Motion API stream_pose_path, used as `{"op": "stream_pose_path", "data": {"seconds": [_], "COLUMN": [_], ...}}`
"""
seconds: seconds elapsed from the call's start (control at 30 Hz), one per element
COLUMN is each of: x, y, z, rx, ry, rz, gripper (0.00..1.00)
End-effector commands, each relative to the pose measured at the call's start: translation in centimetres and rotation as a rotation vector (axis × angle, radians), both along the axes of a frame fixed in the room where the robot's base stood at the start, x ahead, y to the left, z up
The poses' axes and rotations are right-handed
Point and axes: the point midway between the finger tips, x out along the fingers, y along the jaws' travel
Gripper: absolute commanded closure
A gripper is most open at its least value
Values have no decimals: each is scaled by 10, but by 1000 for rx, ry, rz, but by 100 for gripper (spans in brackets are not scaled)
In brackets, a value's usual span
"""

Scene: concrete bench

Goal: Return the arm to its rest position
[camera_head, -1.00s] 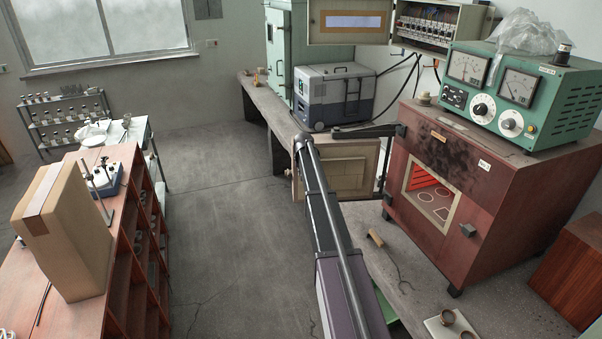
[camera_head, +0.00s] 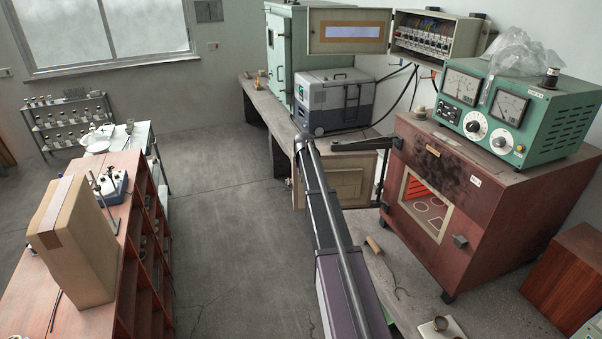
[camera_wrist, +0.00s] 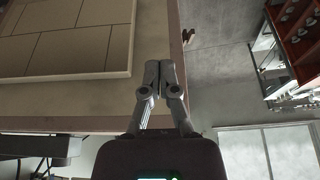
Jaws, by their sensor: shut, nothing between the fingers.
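My arm reaches away from me across the middle of the head view, over the bench edge. My gripper is hidden at the arm's far end there. In the wrist view my gripper (camera_wrist: 160,75) shows with its two grey fingers together and nothing between them. A pale tiled panel (camera_wrist: 70,40) lies to the left of the fingers, apart from them as far as I can tell. In the head view the open furnace door (camera_head: 350,175), with its pale brick lining, stands beside my arm's far end.
The red-brown furnace (camera_head: 465,215) glows inside, with a green meter box (camera_head: 545,115) on top. A small cylinder (camera_head: 374,245) lies on the bench (camera_head: 400,275). A cooler (camera_head: 335,100) stands farther back. A cardboard box (camera_head: 75,240) stands on shelving at left. The floor (camera_head: 220,220) between is clear.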

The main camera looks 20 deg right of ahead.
Motion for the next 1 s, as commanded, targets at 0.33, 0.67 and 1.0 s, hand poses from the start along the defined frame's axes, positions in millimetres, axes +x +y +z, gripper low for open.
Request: {"op": "stream_pose_path", "data": {"seconds": [0.33,0.67,1.0], "x": [-1,-1,-40], "y": [1,1,45], "z": [3,3,-13], "rx": [0,0,11], "ry": [0,0,34], "rz": [1,1,34], "gripper": [100,100,100]}}
